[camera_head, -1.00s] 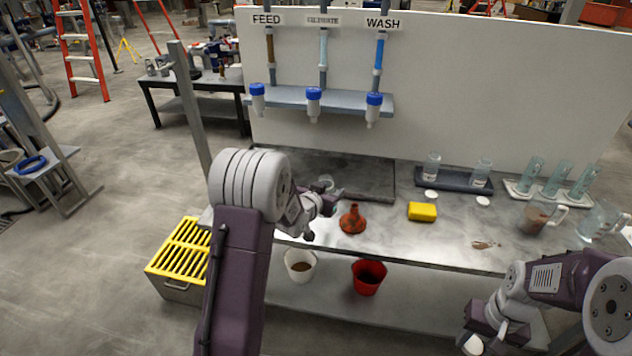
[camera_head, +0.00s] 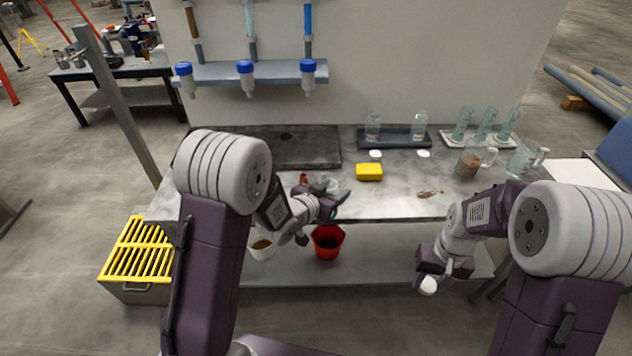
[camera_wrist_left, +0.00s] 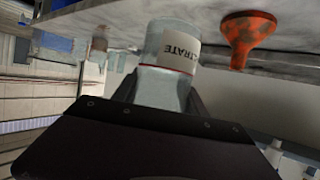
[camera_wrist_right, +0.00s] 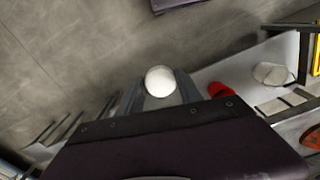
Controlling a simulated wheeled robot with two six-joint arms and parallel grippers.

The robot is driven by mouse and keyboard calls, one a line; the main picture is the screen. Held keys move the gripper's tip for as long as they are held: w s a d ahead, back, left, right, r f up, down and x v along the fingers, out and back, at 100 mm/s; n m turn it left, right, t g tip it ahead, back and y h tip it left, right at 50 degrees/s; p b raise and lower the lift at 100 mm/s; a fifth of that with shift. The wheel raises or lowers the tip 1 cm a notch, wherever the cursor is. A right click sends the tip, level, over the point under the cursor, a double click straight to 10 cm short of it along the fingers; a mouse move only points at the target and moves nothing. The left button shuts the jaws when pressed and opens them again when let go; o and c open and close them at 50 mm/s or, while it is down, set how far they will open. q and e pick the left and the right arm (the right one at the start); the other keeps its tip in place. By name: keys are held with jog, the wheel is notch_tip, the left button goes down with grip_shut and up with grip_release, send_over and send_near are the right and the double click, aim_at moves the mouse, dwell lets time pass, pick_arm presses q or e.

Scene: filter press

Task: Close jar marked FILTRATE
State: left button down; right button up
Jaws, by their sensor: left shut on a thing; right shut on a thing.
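My left gripper (camera_head: 330,203) is shut on a clear jar (camera_wrist_left: 165,60). Its white label shows letters ending in "TRATE" in the left wrist view. The jar is held close to the table's front edge, and in the head view the gripper mostly hides it. My right gripper (camera_head: 438,268) is shut on a round white lid (camera_wrist_right: 160,81), held in front of the table and lower than its top. The lid also shows in the head view (camera_head: 428,285). Jar and lid are well apart.
An orange funnel (camera_wrist_left: 245,38) stands beside the jar. A yellow sponge (camera_head: 369,172), two white lids (camera_head: 423,154) and a dark rack (camera_head: 394,138) with two jars are on the table. A red bucket (camera_head: 327,242) and a white bucket (camera_head: 262,248) are on the lower shelf.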

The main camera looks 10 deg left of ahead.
pick_arm(q)
jog(key=shift+m+h, duration=0.6)
jog(key=shift+s+d+f, duration=0.1)
jog(key=shift+s+d, duration=0.1)
jog(key=shift+d, duration=0.5)
jog(key=shift+s+d+f, duration=0.1)
jog(key=shift+s+d, duration=0.1)
jog(key=shift+d, duration=0.55)
jog(key=shift+s+d, duration=0.2)
jog(key=shift+d, duration=0.5)
